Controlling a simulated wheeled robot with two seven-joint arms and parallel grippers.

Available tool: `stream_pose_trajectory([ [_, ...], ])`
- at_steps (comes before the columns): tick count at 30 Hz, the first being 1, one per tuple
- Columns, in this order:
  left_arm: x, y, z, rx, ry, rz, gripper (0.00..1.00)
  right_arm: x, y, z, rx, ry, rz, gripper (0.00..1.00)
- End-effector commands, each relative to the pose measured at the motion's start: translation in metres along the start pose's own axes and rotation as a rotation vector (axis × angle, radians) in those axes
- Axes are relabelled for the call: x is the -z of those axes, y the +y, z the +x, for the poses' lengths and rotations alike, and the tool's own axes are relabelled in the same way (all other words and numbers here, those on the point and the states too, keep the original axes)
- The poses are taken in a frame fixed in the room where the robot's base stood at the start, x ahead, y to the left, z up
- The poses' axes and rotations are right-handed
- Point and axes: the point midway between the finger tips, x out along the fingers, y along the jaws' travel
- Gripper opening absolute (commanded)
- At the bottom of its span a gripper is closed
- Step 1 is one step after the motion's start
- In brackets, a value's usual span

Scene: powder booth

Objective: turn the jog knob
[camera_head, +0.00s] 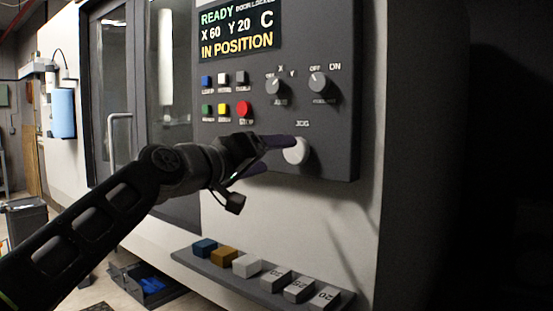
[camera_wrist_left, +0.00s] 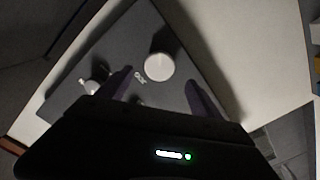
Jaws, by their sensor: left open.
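The jog knob (camera_head: 297,151) is a round pale knob under the JOG label, low on the dark control panel (camera_head: 340,130). My left gripper (camera_head: 272,156) is at the knob's left side in the head view, with its purple fingers pointing at it. In the left wrist view the knob (camera_wrist_left: 159,66) stands ahead, between the lines of the two spread fingers (camera_wrist_left: 158,88). The gripper is open. I cannot tell whether a finger touches the knob. My right gripper is not in view.
Two smaller selector knobs (camera_head: 318,84) and several coloured buttons (camera_head: 243,109) sit above on the panel. The display (camera_head: 238,32) reads READY, X 60, Y 20, IN POSITION. A ledge with several blocks (camera_head: 247,266) juts out below. A door handle (camera_head: 112,135) is at left.

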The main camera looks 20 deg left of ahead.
Motion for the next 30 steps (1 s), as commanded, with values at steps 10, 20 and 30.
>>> stream_pose_trajectory([
  [10, 0.011, 0.002, -0.001, 0.008, 0.005, 0.000, 0.75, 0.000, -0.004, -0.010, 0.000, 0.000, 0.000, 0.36],
  [20, 0.058, 0.022, -0.010, 0.040, -0.031, -0.355, 0.75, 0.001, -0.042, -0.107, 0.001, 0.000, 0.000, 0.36],
  [30, 0.005, 0.006, -0.011, 0.028, -0.021, -2.256, 0.75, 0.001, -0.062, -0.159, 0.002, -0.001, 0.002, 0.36],
])
